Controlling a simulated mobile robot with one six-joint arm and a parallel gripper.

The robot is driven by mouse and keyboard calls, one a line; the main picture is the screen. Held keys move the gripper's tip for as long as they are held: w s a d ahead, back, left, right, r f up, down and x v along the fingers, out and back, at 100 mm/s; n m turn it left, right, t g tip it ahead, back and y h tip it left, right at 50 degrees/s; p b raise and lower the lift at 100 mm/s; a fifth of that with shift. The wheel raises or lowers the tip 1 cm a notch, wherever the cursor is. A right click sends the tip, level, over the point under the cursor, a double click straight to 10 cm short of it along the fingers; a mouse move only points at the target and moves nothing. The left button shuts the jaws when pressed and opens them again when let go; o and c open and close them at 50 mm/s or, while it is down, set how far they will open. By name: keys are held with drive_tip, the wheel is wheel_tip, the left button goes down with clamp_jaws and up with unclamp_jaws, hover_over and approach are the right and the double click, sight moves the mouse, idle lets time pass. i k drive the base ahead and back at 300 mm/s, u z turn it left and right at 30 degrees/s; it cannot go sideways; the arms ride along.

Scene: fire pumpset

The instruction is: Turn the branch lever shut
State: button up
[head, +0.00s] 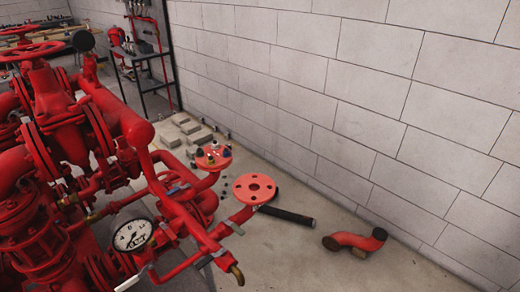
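The red pump pipework (75,150) fills the left of the head view. A small pale lever-like handle (178,188) shows on the thin branch piping between the gauge and the flanges. Another pale handle-like piece (132,280) lies at the bottom edge, below the gauge. My gripper is not in view.
A white-faced gauge (132,235) and red handwheel (30,51) stand out from the pipework. An open flange (254,188) and a flange holding small parts (213,157) project right. A black pipe (287,215) and red elbow (355,241) lie on the floor before the block wall (330,90).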

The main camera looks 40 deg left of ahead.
sight(173, 191)
drive_tip(key=z, duration=0.2)
drive_tip(key=k, duration=0.15)
drive_tip(key=u, duration=2.3)
drive_tip(key=i, duration=0.4)
drive_tip(key=u, duration=0.4)
